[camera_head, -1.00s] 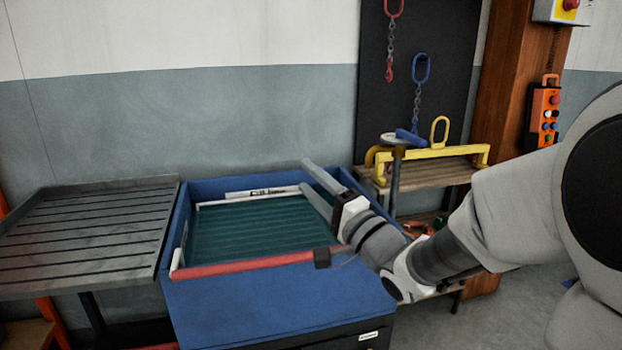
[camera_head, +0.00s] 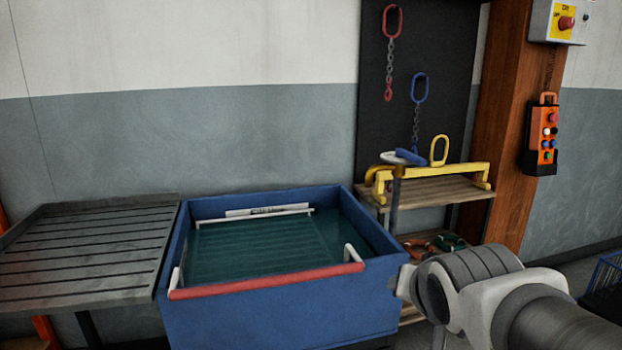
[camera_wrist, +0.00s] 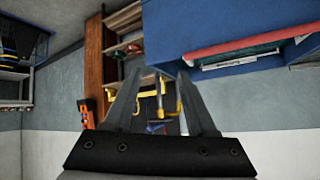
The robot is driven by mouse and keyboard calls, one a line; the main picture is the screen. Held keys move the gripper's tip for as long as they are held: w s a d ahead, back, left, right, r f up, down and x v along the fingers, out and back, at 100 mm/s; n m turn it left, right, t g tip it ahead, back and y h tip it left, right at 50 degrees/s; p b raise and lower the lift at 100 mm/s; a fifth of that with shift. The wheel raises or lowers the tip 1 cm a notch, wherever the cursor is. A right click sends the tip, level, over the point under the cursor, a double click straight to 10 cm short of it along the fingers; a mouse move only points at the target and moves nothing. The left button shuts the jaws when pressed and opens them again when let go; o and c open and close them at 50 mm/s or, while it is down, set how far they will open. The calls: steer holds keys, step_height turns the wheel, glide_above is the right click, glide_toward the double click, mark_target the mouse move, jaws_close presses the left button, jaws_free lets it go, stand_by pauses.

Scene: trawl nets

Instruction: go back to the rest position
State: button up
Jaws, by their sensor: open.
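My gripper shows in the wrist view (camera_wrist: 155,95) with its two grey fingers spread apart and nothing between them. In the head view my arm comes in from the lower right, right of the blue tub (camera_head: 280,318); the fingers themselves are not visible there. The tub holds dark green water. A red bar (camera_head: 268,280) lies along its front rim with white end pieces, and a white labelled bar (camera_head: 268,211) shows at the back. The wrist picture is turned over, with the tub (camera_wrist: 175,30) at its upper right.
A grey slatted table (camera_head: 85,250) stands left of the tub. A wooden shelf (camera_head: 440,192) with a yellow beam (camera_head: 430,174) stands behind right. Chains hang on a dark board (camera_head: 445,50). An orange control pendant (camera_head: 545,135) hangs on the post. Floor shows at the right.

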steer(key=s+a+f+n+g+y, duration=0.1)
steer(key=s+f+n+g, duration=0.1)
steer(key=s, duration=0.4)
steer(key=s+a+f+n+g, duration=0.1)
steer(key=s+n+g, duration=0.1)
steer(key=s, duration=0.5)
step_height(320, 180, up, 22)
steer(key=p, duration=2.2)
steer(key=shift+w+d, duration=0.3)
steer(key=shift+w, duration=0.1)
